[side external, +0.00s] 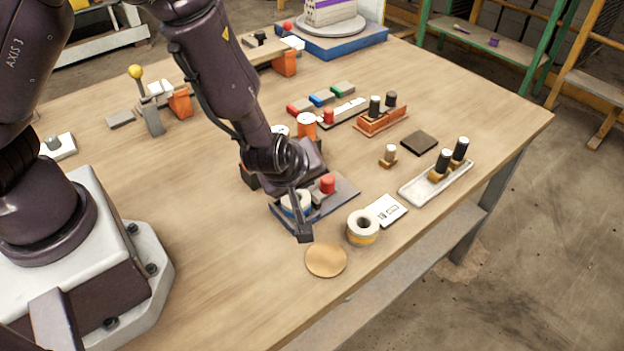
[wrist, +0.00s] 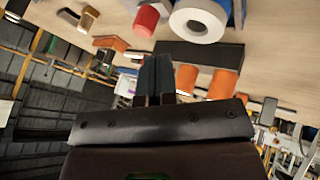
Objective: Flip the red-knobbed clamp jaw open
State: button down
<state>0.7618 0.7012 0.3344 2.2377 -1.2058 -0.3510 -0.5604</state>
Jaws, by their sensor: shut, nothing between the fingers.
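The clamp's red knob (side external: 327,184) stands upright on a dark base plate (side external: 345,192) near the table's middle. A white ring-shaped piece (side external: 296,198) with blue parts sits beside the knob, partly hidden by my gripper. My gripper (side external: 303,236) is shut and empty, its fingertips low at the near-left side of the clamp. In the wrist view, the shut fingers (wrist: 155,72) point toward the knob (wrist: 148,18) and the white ring (wrist: 200,18). They look apart from the knob. I cannot tell the jaw's exact position.
A tape-like roll (side external: 362,228), a white card (side external: 386,210) and a round tan disc (side external: 326,260) lie close on the near side. A white tray (side external: 436,184) with black-topped pegs is to the right. Orange cylinders (side external: 307,126) stand behind my gripper.

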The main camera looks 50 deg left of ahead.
aim_at(327, 178)
jog(key=x, duration=0.6)
jog(key=shift+w, duration=1.75)
jog(key=shift+r, duration=0.1)
jog(key=shift+d+r, duration=0.1)
jog(key=v, duration=1)
jog(key=shift+s, duration=0.15)
